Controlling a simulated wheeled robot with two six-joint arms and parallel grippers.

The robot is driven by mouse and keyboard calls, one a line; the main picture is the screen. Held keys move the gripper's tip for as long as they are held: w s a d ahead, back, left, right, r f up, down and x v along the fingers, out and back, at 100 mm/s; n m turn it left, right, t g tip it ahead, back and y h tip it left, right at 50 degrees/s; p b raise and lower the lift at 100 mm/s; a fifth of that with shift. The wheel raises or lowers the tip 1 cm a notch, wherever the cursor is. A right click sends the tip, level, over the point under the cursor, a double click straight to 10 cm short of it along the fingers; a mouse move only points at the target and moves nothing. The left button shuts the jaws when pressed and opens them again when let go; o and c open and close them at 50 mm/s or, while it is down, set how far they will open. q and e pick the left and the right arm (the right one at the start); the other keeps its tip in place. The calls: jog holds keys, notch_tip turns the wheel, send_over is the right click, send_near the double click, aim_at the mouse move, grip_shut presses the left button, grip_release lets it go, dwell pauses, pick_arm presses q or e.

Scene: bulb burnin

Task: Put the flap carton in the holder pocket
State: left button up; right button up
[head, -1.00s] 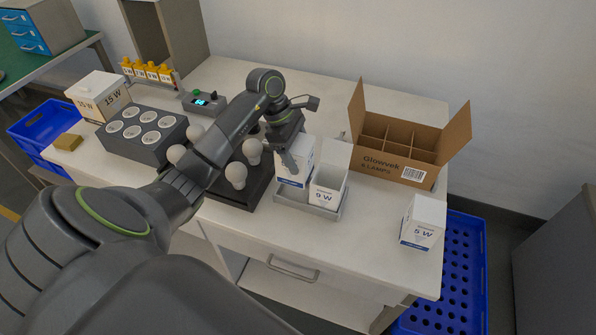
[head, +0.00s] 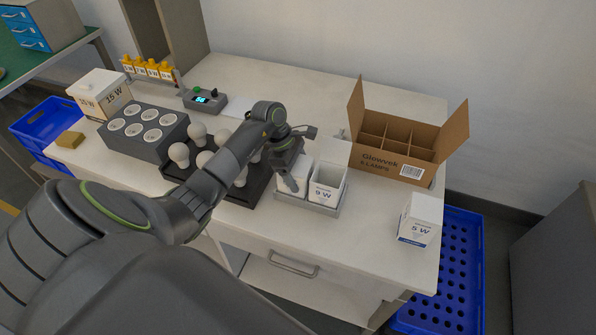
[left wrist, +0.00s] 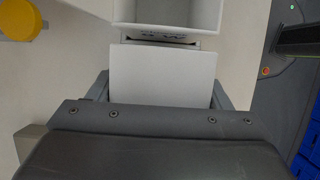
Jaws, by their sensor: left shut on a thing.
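A white carton (head: 302,176) stands in the left part of the grey two-place holder (head: 322,211), lower in the picture than before and partly hidden by my gripper. My left gripper (head: 291,184) is over it and shut on it. In the left wrist view a plain white panel of the carton (left wrist: 163,75) lies between the two fingers. Whether it rests on the holder's floor is hidden. A white open-topped 9 W carton (head: 325,195), its flap raised, stands in the right part; it also shows in the left wrist view (left wrist: 165,33).
A white 5 W carton (head: 420,220) stands near the table's right edge. An open divided Glowvek box (head: 392,163) is behind. A dark tray (head: 238,193) with several bulbs and a grey socket block (head: 145,148) are to the left.

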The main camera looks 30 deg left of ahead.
pick_arm(q)
jog(key=o, duration=1)
jog(key=shift+r+p, duration=0.2)
jog(key=shift+p, duration=0.15)
jog(key=shift+a+r+b, duration=0.25)
jog(key=shift+b, duration=0.1)
jog(key=b+v, duration=0.3)
jog(key=v, duration=0.7)
jog(key=shift+a+r, duration=0.1)
jog(key=shift+r, duration=0.2)
jog(key=shift+s+r, duration=0.1)
jog(key=shift+r, duration=0.25)
jog(key=shift+f, duration=0.1)
